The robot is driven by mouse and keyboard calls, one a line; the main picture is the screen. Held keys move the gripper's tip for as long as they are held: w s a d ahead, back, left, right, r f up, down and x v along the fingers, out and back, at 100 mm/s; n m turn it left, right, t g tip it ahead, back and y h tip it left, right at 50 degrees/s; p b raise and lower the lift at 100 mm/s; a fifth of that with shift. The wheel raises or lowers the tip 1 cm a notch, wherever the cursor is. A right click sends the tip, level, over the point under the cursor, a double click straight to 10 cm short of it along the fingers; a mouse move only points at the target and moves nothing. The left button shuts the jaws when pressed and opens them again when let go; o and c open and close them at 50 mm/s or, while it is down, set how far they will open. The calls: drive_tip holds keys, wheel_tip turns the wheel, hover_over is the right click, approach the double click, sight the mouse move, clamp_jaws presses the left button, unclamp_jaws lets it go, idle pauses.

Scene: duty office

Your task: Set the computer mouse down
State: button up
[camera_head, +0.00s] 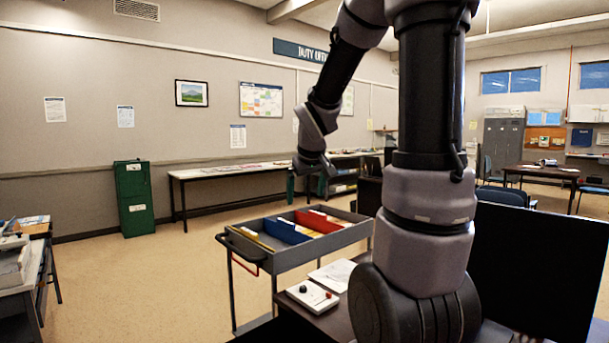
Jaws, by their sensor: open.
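My gripper (313,168) hangs at the end of my arm, left of the arm's thick column, above and behind the trolley (295,258) in the picture. It is small here; its jaws are open, and I see nothing held in it. I cannot clearly make out a computer mouse. A white flat box (313,297) with a small dark round part and a red part lies on the dark desk (330,318) in front of the trolley. My arm hides part of the desk.
The trolley carries blue and red file trays. Papers (334,274) lie on the desk. A dark screen-like panel (540,265) stands at the right. A green cabinet (134,198) and a long table (230,172) stand along the wall.

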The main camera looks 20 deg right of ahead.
drive_tip(key=s+a+r+m+y, duration=0.1)
drive_tip(key=s+a+r, duration=0.3)
drive_tip(key=s, duration=0.5)
drive_tip(key=s+a+r+m+y, duration=0.2)
drive_tip(key=s+a+r+m, duration=0.1)
drive_tip(key=s, duration=0.7)
drive_tip(key=shift+s+a+r+m+t+y, duration=0.35)
drive_tip(key=shift+a+r, duration=0.25)
drive_tip(key=shift+a, duration=0.35)
drive_tip(key=shift+w, duration=0.1)
